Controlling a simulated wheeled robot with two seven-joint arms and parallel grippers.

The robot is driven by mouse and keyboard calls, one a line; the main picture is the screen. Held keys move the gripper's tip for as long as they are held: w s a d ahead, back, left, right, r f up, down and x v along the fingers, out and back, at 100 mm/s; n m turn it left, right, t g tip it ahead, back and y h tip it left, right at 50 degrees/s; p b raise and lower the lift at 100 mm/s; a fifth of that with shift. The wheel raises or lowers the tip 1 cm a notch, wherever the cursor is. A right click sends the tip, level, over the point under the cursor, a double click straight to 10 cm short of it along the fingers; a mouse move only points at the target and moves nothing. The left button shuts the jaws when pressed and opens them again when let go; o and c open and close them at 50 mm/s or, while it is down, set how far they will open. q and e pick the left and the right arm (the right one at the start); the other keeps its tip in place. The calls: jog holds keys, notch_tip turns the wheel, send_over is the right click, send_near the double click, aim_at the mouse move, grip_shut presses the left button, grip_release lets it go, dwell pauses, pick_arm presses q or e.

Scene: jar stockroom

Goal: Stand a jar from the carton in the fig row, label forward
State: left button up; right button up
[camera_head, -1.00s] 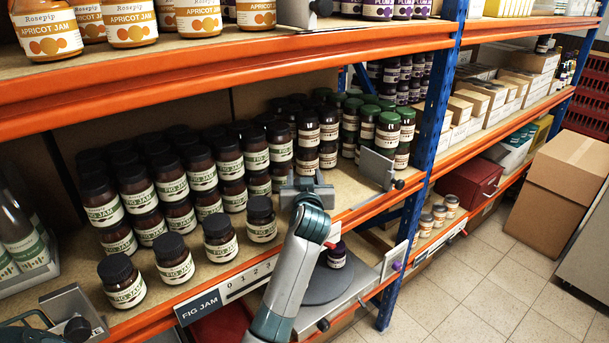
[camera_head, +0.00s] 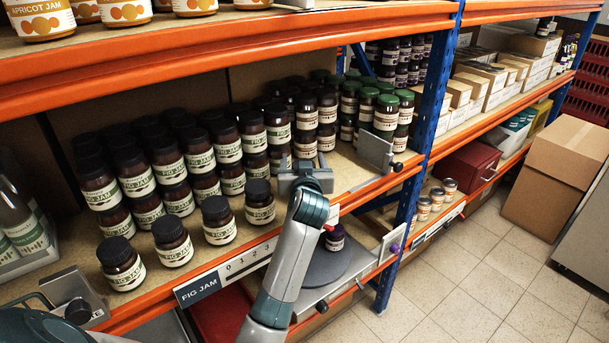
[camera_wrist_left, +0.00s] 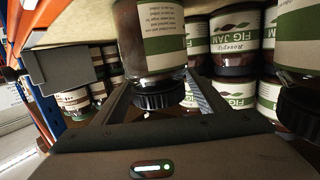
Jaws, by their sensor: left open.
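The fig jars (camera_head: 260,204) have black lids and cream-and-green labels. Several stand in a front line at the shelf edge, labels forward, behind the fig jam sign (camera_head: 198,288). Stacked fig jars (camera_head: 133,178) fill the shelf behind. My left gripper (camera_head: 305,170) is open over the shelf, just right of the front line. In the left wrist view, a jar with small print on its label (camera_wrist_left: 152,38) shows beyond the open fingers. A black lid (camera_wrist_left: 157,96) shows between them; contact cannot be told. An open carton cannot be made out. My right gripper is not in view.
Dark jars with green lids (camera_head: 386,112) stand right of the fig stacks. A grey bracket (camera_head: 376,150) and a blue post (camera_head: 432,110) are to the right. A purple-lidded jar (camera_head: 335,238) stands on a round grey plate (camera_head: 318,268) below. A closed brown carton (camera_head: 560,180) stands at right.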

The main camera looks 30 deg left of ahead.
pick_arm(q)
jog(key=b+v, duration=0.2)
jog(key=v, duration=0.9)
jog(key=shift+b, duration=0.3)
jog(key=shift+f, duration=0.1)
